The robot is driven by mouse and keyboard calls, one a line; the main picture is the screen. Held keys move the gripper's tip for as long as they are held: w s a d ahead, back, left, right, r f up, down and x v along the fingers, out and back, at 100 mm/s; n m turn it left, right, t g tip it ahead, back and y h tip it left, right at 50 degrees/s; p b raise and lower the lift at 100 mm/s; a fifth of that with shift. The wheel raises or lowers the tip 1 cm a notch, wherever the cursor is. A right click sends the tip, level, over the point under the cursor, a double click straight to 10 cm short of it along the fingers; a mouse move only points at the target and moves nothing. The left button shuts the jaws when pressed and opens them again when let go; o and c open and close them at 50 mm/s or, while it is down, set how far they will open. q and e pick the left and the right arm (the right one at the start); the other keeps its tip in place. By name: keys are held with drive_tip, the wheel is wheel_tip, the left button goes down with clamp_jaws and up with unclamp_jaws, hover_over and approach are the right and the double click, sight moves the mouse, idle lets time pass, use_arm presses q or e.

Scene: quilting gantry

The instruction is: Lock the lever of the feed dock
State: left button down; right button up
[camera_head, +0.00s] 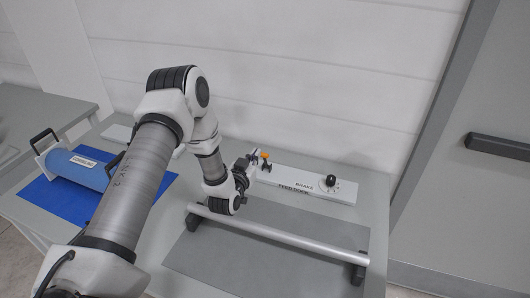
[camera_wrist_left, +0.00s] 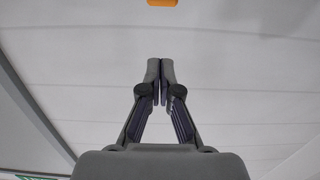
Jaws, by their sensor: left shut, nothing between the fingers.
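The lever with an orange tip (camera_head: 265,155) stands at the left part of a white panel (camera_head: 340,193) at the back of the table. The panel carries the words FEED DOCK and BRAKE. My left gripper (camera_head: 252,156) is beside the lever, just to its left in the head view; I cannot tell whether they touch. In the left wrist view the fingertips (camera_wrist_left: 160,64) are together with nothing between them. The orange tip (camera_wrist_left: 162,3) shows there at the top edge, apart from the fingertips. My right gripper is in neither view.
A black knob (camera_head: 330,181) sits on the panel's right part. A metal bar (camera_head: 290,236) on black supports crosses the table in front, over a grey mat (camera_head: 240,264). A blue roll (camera_head: 80,168) lies on a blue mat (camera_head: 42,198) at left. A wall (camera_head: 300,70) stands behind.

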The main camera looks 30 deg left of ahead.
use_arm(q)
drive_tip(key=p+x, duration=0.2)
drive_tip(key=x, duration=0.6)
drive_tip(key=shift+w+a+r, duration=0.1)
drive_tip(key=shift+w+a, duration=0.1)
drive_tip(key=shift+w, duration=0.15)
drive_tip(key=shift+s+d+f+p, duration=0.1)
drive_tip(key=shift+s+f+p, duration=0.3)
drive_tip(key=shift+f, duration=0.2)
drive_tip(key=shift+s+d+f+p, duration=0.15)
drive_tip(key=shift+s+f+p, duration=0.15)
drive_tip(key=shift+f+p, duration=0.25)
drive_tip(key=s+f+b, duration=0.1)
drive_tip(key=s+f, duration=0.1)
drive_tip(key=shift+s+d+f+b, duration=0.15)
drive_tip(key=shift+s+d+b, duration=0.15)
drive_tip(key=shift+b, duration=0.1)
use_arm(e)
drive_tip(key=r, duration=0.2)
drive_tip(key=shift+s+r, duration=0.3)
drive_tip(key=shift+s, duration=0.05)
use_arm(q)
approach(263, 155)
drive_tip(key=shift+s+d+r, duration=0.1)
drive_tip(key=shift+r, duration=0.35)
